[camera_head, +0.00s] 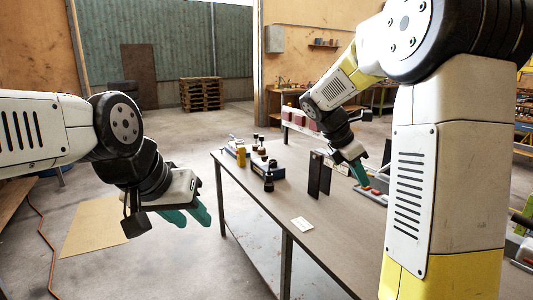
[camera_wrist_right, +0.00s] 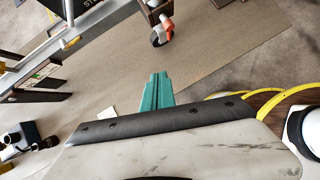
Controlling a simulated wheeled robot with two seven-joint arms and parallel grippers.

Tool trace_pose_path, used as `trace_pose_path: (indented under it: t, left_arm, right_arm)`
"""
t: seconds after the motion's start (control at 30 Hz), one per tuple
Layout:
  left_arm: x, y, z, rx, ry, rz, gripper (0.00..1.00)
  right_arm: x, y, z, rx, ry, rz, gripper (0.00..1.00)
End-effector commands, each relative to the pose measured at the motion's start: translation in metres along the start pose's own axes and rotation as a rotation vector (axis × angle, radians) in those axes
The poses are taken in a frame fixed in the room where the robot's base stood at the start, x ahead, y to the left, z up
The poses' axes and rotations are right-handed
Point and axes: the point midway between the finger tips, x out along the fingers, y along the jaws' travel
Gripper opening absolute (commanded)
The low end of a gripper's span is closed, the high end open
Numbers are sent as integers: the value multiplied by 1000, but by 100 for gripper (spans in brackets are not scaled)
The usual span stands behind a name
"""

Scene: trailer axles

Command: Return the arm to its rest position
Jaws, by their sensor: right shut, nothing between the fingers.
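My right gripper (camera_head: 361,174) hangs above the workbench (camera_head: 255,190), beside the dark upright plates (camera_head: 320,176). In the right wrist view its teal fingers (camera_wrist_right: 157,90) lie together with nothing between them. My right arm reaches in from the right, bent at the elbow, and hides part of the bench. My left gripper (camera_head: 193,215) is off the bench's left side, over the floor. Its two teal fingers look apart and empty.
Small bottles and a yellow container (camera_head: 240,154) stand at the bench's far end. A pale card (camera_head: 302,224) lies on the bench top. In the right wrist view, a caster with an orange part (camera_wrist_right: 162,32) lies beyond the fingers. Pallets (camera_head: 201,94) are stacked far back.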

Motion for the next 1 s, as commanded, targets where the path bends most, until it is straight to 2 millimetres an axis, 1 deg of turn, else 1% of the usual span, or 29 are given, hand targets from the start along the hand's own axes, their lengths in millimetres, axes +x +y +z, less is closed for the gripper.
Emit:
trace_pose_path:
  t: [0.03,0.13,0.2,0.4,0.5,0.6,0.7,0.8,1.0]
  left_arm:
    - [0,0,0,0,0,0,36]
    - [0,0,0,0,0,0,36]
    - [0,0,0,0,0,0,36]
    - [0,0,0,0,0,0,36]
    - [0,0,0,0,0,0,36]
    - [0,0,0,0,0,0,36]
    - [0,0,0,0,0,0,36]
    - [0,0,0,0,0,0,36]
    - [0,0,0,0,0,0,36]
  right_arm:
    - [-2,-18,-4,120,83,21,0]
    - [-12,-50,-22,395,257,50,0]
    - [-24,-71,-36,591,376,57,0]
    - [-61,-129,-73,1142,683,14,0]
    - [-77,-152,-90,1380,807,-29,0]
    - [-87,-168,-103,1564,899,-72,0]
    - [-92,-177,-112,1683,956,-107,0]
    - [-94,-181,-116,1741,984,-126,0]
    - [-95,-182,-117,1756,991,-133,0]
